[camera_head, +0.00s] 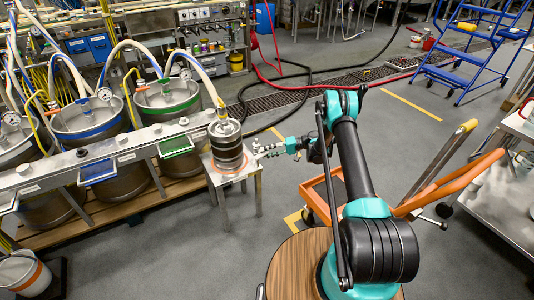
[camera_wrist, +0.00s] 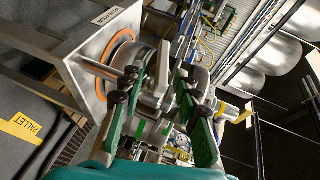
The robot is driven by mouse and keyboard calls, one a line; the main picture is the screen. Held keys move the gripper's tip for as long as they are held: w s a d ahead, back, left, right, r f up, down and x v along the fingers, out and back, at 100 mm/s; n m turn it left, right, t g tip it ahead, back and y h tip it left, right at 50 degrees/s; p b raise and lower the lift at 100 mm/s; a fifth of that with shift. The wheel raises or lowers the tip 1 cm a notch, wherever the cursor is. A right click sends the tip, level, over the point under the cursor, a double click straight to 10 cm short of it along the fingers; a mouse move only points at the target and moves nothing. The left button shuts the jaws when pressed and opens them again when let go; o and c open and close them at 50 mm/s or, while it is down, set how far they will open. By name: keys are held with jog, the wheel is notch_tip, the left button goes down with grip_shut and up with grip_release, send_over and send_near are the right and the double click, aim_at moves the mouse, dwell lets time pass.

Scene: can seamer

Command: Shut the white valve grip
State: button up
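A pale grey-white lever, likely the white valve grip (camera_wrist: 160,77), shows between my fingers in the wrist view. It belongs to a fitting on the side of a small steel keg (camera_head: 228,150). The keg stands upright on a square metal stand (camera_head: 218,178) inside an orange ring. My gripper (camera_head: 263,150) reaches in from the right, close to the keg's side. In the wrist view my gripper (camera_wrist: 161,88) has its green fingers apart, one on each side of the lever. I cannot tell whether either finger touches it. In the head view the grip is too small to make out.
Large steel tanks (camera_head: 168,100) stand on a wooden pallet to the left, behind a metal rail (camera_head: 110,152). A hose (camera_head: 205,82) arches down to the keg's top. An orange-framed cart (camera_head: 322,200) stands near my arm. Open floor (camera_head: 180,250) lies in front of the stand.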

jog(key=v, duration=1.2)
